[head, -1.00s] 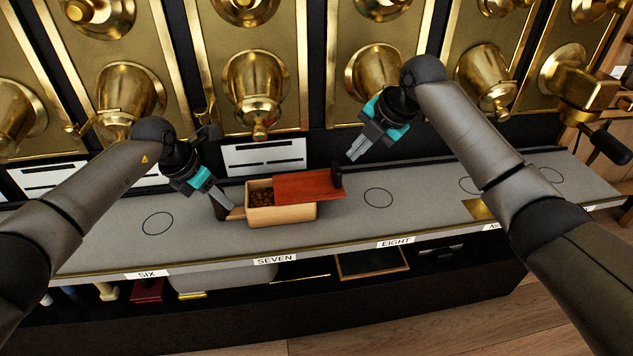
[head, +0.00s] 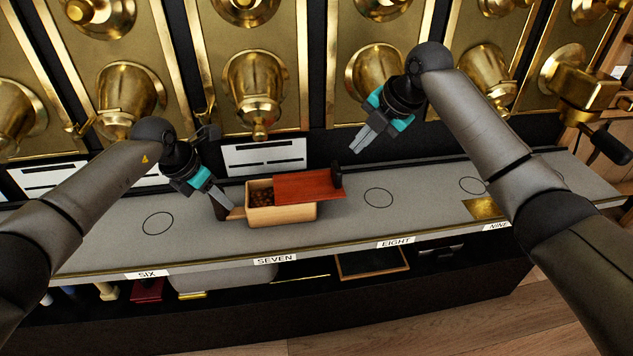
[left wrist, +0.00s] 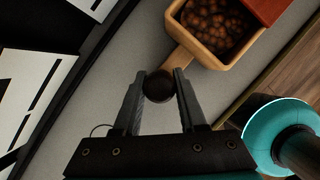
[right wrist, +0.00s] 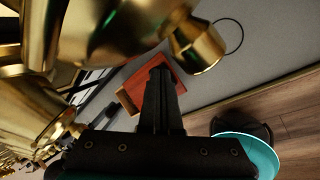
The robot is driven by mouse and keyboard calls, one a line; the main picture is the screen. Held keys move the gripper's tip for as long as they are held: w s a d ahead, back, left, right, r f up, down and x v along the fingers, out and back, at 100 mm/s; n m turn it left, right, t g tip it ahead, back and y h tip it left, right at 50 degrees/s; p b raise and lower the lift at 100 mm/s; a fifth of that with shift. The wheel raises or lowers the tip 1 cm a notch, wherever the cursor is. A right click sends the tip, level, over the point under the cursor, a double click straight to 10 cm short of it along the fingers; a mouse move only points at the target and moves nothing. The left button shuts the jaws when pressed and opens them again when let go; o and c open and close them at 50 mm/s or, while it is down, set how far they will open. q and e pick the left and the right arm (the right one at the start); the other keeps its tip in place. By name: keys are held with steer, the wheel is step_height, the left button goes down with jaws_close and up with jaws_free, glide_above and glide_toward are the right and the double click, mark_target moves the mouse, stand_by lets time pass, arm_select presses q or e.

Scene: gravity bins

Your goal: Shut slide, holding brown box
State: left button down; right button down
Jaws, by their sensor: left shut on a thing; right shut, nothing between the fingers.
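The brown box (head: 283,215) is pale wood and stands on the grey counter at the label SEVEN. Its red-brown slide lid (head: 306,186) covers the right part and sticks out past the right end. Brown nut-like pieces (head: 261,197) show in the open left part. A dark knob (head: 337,175) stands at the lid's right end. My left gripper (head: 230,206) is shut on the dark ball (left wrist: 158,87) at the end of the box's wooden handle (left wrist: 178,59). My right gripper (head: 356,150) is shut and empty, above and right of the lid's knob, apart from it.
Brass dispensers (head: 255,92) line the wall close behind both grippers. The grey counter (head: 430,187) is clear right of the box, with drawn circles. A brass plate (head: 484,208) lies further right. The counter's front edge is near the box.

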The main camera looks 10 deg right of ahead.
mark_target(337, 166)
steer(key=c, duration=1.3)
jaws_free()
steer(key=shift+s+a+r, duration=0.1)
steer(key=shift+a+r, duration=0.1)
steer(key=o, duration=0.5)
steer(key=s+a+r+n+h, duration=0.2)
steer(key=s+a+r+n, duration=0.1)
steer(key=n, duration=0.4)
steer(key=shift+a+r+n+h, duration=0.3)
steer(key=shift+a+r+h, duration=0.1)
steer(key=shift+r, duration=0.1)
steer(key=shift+n+h, duration=0.4)
steer(key=shift+n, duration=0.4)
steer(key=x, duration=0.7)
steer(key=s+x, duration=0.1)
steer(key=x, duration=0.3)
steer(key=shift+a+f, duration=0.15)
steer(key=shift+f, duration=0.2)
jaws_close()
steer(key=shift+w+r, duration=0.1)
